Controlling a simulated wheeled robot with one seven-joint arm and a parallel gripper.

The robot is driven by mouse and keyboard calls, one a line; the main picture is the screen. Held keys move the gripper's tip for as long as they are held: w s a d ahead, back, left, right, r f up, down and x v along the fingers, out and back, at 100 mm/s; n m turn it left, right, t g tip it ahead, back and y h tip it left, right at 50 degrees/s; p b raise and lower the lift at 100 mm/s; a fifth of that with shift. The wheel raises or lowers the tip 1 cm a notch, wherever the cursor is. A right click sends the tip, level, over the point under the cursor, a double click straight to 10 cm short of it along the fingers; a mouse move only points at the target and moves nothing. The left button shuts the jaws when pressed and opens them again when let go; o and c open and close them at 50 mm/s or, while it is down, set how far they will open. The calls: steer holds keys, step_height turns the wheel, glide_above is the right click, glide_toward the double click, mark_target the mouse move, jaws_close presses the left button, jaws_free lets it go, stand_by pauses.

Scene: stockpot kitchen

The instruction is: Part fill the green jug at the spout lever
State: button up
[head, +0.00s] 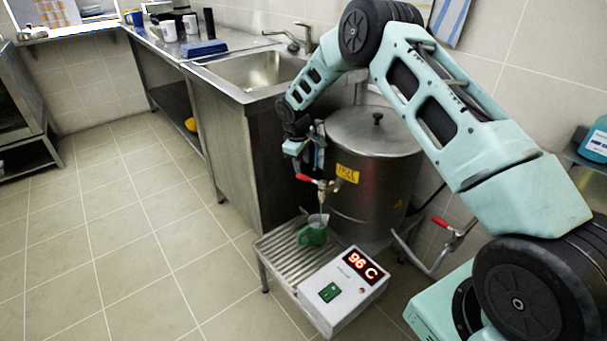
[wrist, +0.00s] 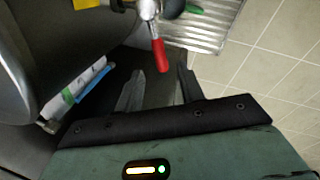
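The green jug (head: 312,235) stands upright on the ribbed drip tray under the spout (head: 323,188) of the steel stockpot. A thin pale line, which looks like a stream, runs from the spout to the jug; the level inside cannot be made out. The red spout lever (head: 304,178) points left from the tap. In the wrist view the red lever (wrist: 158,52) reaches down to between my fingertips. My gripper (wrist: 160,78) is open, with a finger either side of the lever's end and gaps showing. Only a bit of the green jug (wrist: 194,8) shows at the top there.
The stockpot (head: 372,165) stands right behind the tap. A white control box (head: 343,290) reading 96 C sits at the front of the drip tray (head: 277,250). A second red-handled tap (head: 440,222) is to the right. A sink counter stands behind; the left floor is clear.

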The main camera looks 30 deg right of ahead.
mark_target(304, 177)
steer(key=f, duration=0.3)
steer(key=d+f, duration=0.1)
steer(key=f, duration=0.1)
steer(key=shift+w+f, duration=0.3)
